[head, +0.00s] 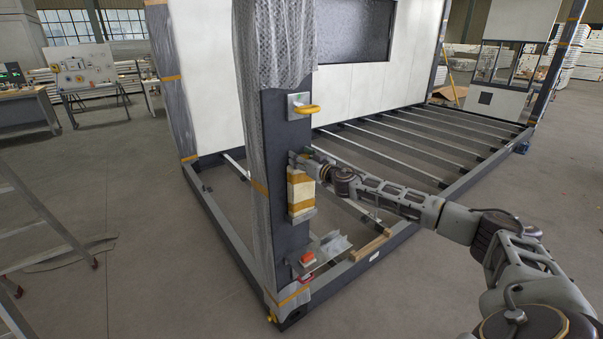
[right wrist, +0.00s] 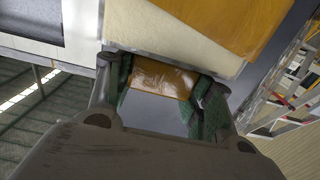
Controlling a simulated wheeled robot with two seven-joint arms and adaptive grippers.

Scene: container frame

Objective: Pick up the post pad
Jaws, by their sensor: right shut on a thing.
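The post pad (head: 301,193) is a cream block with tan tape bands, upright against the dark corner post (head: 287,120) in the head view. My right gripper (head: 306,163) reaches in from the right at the pad's top end. In the right wrist view the pad's cream and orange-tan face (right wrist: 190,32) fills the top. My right gripper's fingers (right wrist: 163,88) stand either side of a tan taped part and are shut on the pad. Whether the pad touches the post is hard to tell. My left gripper is not in view.
A yellow handle (head: 307,109) on a metal plate sticks out of the post above the pad. Low on the post is a small red item (head: 307,259). Clear wrap hangs over the post's upper part. The frame's rails (head: 400,140) run back right. A ladder (head: 40,220) stands left.

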